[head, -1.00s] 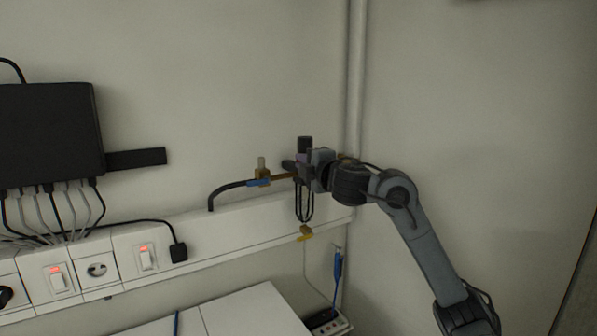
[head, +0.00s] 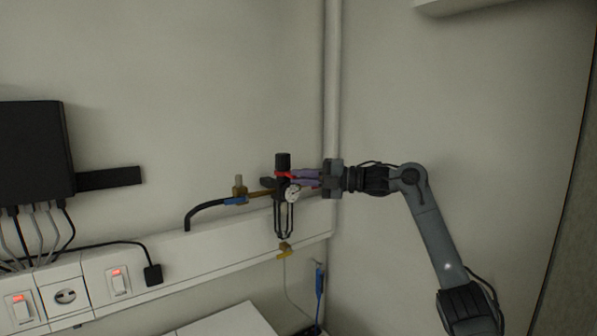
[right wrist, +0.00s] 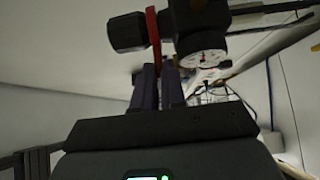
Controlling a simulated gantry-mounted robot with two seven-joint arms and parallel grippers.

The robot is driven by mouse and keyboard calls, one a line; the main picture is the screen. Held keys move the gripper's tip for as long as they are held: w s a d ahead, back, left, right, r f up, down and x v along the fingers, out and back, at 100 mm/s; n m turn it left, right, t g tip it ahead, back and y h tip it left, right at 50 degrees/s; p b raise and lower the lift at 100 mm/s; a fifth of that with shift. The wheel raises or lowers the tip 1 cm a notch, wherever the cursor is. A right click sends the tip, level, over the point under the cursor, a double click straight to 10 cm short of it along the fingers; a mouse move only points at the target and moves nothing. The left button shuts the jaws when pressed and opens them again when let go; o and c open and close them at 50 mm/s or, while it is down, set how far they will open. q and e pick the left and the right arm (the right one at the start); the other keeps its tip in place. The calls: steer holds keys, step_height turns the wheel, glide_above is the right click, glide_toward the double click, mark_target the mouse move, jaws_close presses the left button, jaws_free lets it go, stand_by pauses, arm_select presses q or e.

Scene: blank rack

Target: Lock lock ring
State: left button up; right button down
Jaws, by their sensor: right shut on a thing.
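The red lock ring (head: 284,174) sits around the black pressure regulator, just below its black top knob (head: 283,161). A white round gauge (head: 292,193) faces out below it. In the right wrist view the red ring (right wrist: 153,38) stands between the black knob (right wrist: 127,32) and the regulator body (right wrist: 198,22), with the gauge (right wrist: 203,59) below. My right gripper (head: 296,176) reaches in from the right with its purple fingers at the ring. In the wrist view its fingertips (right wrist: 158,70) are shut on the ring's lower edge. My left gripper is not in view.
A brass valve (head: 239,191) with a blue handle and black hose (head: 205,208) joins the regulator from the left. A vertical pipe (head: 332,80) runs behind my right gripper. A white trunking with switches (head: 119,281) runs along the wall below.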

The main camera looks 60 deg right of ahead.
steer(key=shift+s+d+n+y+p, duration=0.1)
steer(key=shift+d+n+y+p, duration=0.15)
steer(key=shift+y, duration=0.25)
steer(key=c, duration=1.2)
jaws_free()
steer(key=shift+f, duration=0.1)
